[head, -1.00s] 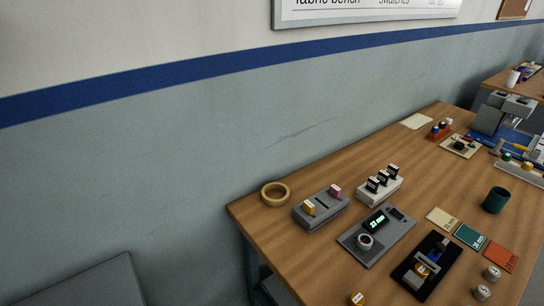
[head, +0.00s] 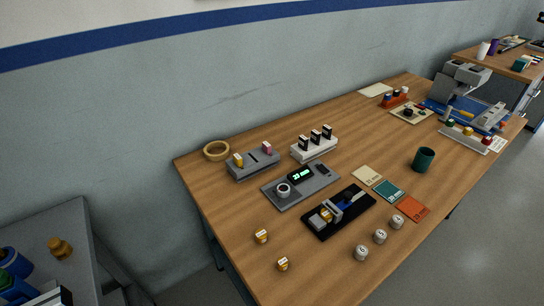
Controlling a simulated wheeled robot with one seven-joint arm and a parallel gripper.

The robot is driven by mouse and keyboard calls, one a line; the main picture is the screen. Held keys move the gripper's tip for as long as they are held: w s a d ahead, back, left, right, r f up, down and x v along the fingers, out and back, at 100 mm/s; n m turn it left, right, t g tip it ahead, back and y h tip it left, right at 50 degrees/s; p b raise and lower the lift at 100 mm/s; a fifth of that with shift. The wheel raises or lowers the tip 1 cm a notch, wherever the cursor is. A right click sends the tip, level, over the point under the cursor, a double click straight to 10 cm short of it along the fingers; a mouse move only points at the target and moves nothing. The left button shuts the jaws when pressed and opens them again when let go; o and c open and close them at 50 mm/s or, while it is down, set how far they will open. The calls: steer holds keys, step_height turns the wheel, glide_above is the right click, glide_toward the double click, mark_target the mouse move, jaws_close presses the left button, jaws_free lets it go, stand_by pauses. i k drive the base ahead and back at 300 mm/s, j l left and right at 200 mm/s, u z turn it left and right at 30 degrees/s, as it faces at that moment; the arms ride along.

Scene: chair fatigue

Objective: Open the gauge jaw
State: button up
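On the wooden bench (head: 300,265) in the head view, a grey gauge-like unit (head: 311,189) has a lit green display and a round white-topped knob (head: 283,189). The display seems to read 21 mm, but the text is small. In front of it lies a black base (head: 363,202) carrying a grey block, a yellow part (head: 322,218) and a blue piece (head: 346,202). It looks like a clamp or jaw; I cannot tell whether it is open or shut. My gripper is not in view.
Loose yellow-banded weights (head: 261,236) and several white-topped cylinders (head: 380,236) lie at the front. Swatch cards (head: 390,190) and a green cup (head: 424,159) stand right. A grey holder (head: 253,163) and tape ring (head: 216,151) are behind. A grey cart (head: 45,225) stands left.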

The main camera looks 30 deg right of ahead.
mark_target(338, 209)
steer(key=l+u, duration=0.15)
steer(key=l, duration=0.4)
steer(key=k+l+u, duration=0.15)
steer(key=l, duration=0.4)
steer(key=i+l+u, duration=0.1)
steer(key=i+l, duration=0.2)
steer(key=i+l+u, duration=0.15)
steer(key=i+l, duration=0.15)
steer(key=l, duration=0.25)
steer(key=i+l, duration=0.2)
steer(key=k, duration=0.35)
steer(key=i+j, duration=0.1)
steer(key=j, duration=1.6)
